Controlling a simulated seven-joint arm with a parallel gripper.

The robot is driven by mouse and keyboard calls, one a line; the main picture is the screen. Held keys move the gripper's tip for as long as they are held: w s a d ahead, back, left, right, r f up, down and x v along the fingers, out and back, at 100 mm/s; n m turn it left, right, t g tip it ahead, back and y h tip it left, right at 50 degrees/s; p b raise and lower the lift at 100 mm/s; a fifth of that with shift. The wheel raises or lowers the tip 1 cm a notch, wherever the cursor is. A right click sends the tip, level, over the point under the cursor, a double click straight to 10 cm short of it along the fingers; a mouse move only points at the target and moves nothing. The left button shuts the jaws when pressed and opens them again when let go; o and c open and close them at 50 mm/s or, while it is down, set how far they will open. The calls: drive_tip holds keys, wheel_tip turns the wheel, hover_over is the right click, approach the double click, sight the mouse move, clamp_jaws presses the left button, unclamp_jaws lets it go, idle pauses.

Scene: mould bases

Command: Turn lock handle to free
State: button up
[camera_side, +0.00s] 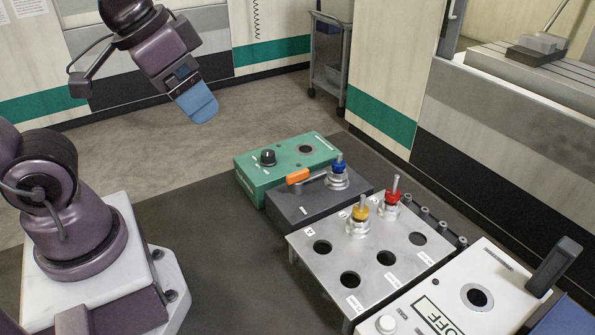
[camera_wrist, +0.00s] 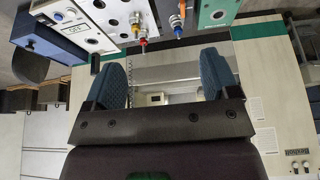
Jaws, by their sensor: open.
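The lock handle (camera_side: 297,176) is an orange grip on a short lever. It sits on the dark grey block (camera_side: 290,213), with its grip toward the left and its arm running right toward a metal fitting with a blue-topped pin (camera_side: 339,165). My gripper (camera_side: 201,108) is raised in the air, up and to the left of the handle and well apart from it. In the wrist view its two blue fingers (camera_wrist: 164,88) stand wide apart with nothing between them.
A green box (camera_side: 262,168) with a black knob stands behind the grey block. In front is a metal plate (camera_side: 312,269) with holes and pins with yellow (camera_side: 360,212) and red (camera_side: 393,194) collars. A white box (camera_side: 462,285) with a lever is at right. Air around my gripper is clear.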

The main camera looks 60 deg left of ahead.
drive_tip(key=w+f+n+g, duration=0.2)
drive_tip(key=w+f+g, duration=0.1)
drive_tip(key=w+f, duration=0.15)
drive_tip(key=n+g, duration=0.2)
drive_tip(key=n, duration=1.4)
approach(298, 172)
wheel_tip(298, 172, down, 9)
drive_tip(key=shift+d+f, duration=0.1)
drive_tip(key=shift+f, duration=0.1)
drive_tip(key=shift+c, duration=0.2)
drive_tip(key=c, duration=0.9)
